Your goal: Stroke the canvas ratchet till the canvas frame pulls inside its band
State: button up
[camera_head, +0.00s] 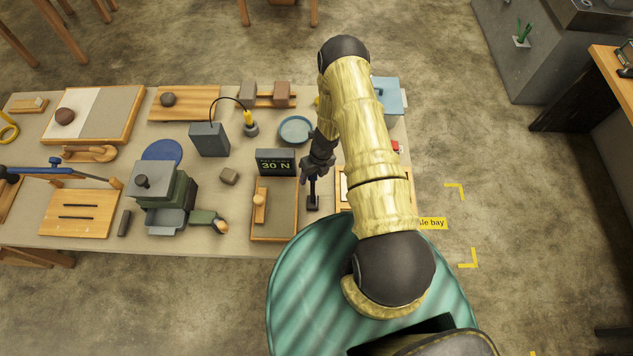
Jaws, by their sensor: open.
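Whether the fingers touch the lever is too small to tell. Left of it lies a wood-edged frame with a brown-grey canvas face (283,223) and a wooden piece (260,206) on its left side. A dark display (275,162) reading "30 N" stands behind this frame; its smaller line is unreadable. My arm covers part of the table to the right of the lever.
The table (220,250) is crowded. A grey-green machine (158,190) stands left, with a grey block with a cable (209,139) behind. A blue dish (296,129) is near my gripper. Another wood-edged item (343,188) and a light blue box (389,95) are partly hidden by my arm.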

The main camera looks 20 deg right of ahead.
jog(key=shift+p+v, duration=0.6)
jog(key=shift+v, duration=1.75)
jog(key=shift+w+r, duration=0.15)
jog(key=shift+r, duration=0.05)
notch_tip(320, 180, up, 16)
jog(key=s+a+n+t+b, duration=0.1)
jog(key=a+n+b, duration=0.1)
jog(key=n+b, duration=1.15)
jog(key=s+r+n+t+h+b, duration=0.1)
jog(key=s+r+n+b, duration=0.1)
jog(key=s+n, duration=0.4)
jog(key=s+r+n+h+b, duration=0.1)
jog(key=s+r+n, duration=0.3)
jog(key=n, duration=0.9)
jog(key=s, duration=0.3)
jog(key=shift+d+r+n+t+b, duration=0.2)
jog(key=shift+d+n+t+b, duration=0.15)
jog(key=shift+t+b, duration=0.05)
